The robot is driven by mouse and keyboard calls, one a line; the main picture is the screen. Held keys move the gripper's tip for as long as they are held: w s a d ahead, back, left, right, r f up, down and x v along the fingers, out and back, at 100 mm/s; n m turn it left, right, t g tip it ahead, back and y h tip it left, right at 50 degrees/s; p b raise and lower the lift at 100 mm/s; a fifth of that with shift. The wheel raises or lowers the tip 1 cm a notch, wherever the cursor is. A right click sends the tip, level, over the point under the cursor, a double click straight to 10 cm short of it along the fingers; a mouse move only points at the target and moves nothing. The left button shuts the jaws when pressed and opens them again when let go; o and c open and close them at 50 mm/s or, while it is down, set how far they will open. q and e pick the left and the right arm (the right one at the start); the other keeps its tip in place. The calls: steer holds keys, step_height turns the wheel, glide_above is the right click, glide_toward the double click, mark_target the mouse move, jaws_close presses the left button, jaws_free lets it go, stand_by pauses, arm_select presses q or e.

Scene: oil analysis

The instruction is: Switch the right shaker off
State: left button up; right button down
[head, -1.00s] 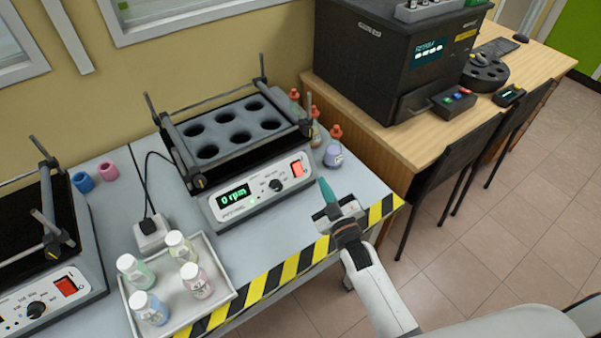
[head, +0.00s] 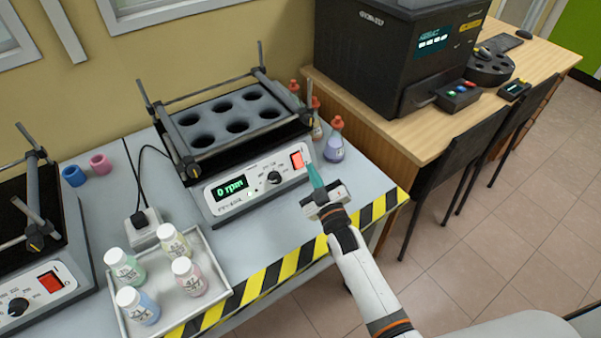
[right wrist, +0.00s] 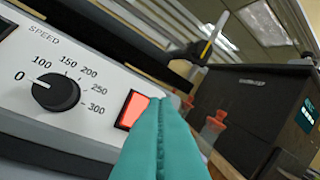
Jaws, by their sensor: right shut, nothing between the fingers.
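The right shaker (head: 255,187) stands on the grey bench with an empty tray of round holes on top. Its green display (head: 230,187) reads 0 rpm. Its switch (head: 297,160) is lit red at the right end of the front panel, and the switch also shows lit in the right wrist view (right wrist: 132,110). The speed knob (right wrist: 56,91) points near 0. My right gripper (head: 313,172) is shut and empty, with teal fingertips just in front of and to the right of the switch. In the right wrist view the fingertips overlap the switch's right edge; contact cannot be told. My left gripper is out of view.
Small orange-capped bottles (head: 333,140) stand right of the shaker, close to my right gripper. A white tray (head: 222,268) with several capped bottles lies in front on the left. Another shaker (head: 68,225) is at the left edge.

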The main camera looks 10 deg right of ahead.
mark_target(300, 160)
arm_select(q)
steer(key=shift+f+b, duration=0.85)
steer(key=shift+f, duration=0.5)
arm_select(e)
steer(key=shift+w+a+f, duration=0.25)
steer(key=shift+w+f, duration=0.2)
steer(key=shift+w, duration=0.15)
steer(key=shift+w+a+f, duration=0.2)
steer(key=shift+w+f, duration=0.2)
steer(key=shift+w, duration=0.15)
arm_select(q)
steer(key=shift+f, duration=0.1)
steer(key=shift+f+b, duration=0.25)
steer(key=shift+b, duration=0.1)
arm_select(e)
steer(key=shift+w+a+f, duration=0.1)
steer(key=shift+w+f, duration=0.15)
steer(key=shift+w, duration=0.1)
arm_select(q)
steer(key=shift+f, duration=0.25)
arm_select(e)
steer(key=shift+w+a+f, duration=0.1)
steer(key=shift+w+f, duration=0.05)
steer(key=shift+w, duration=0.05)
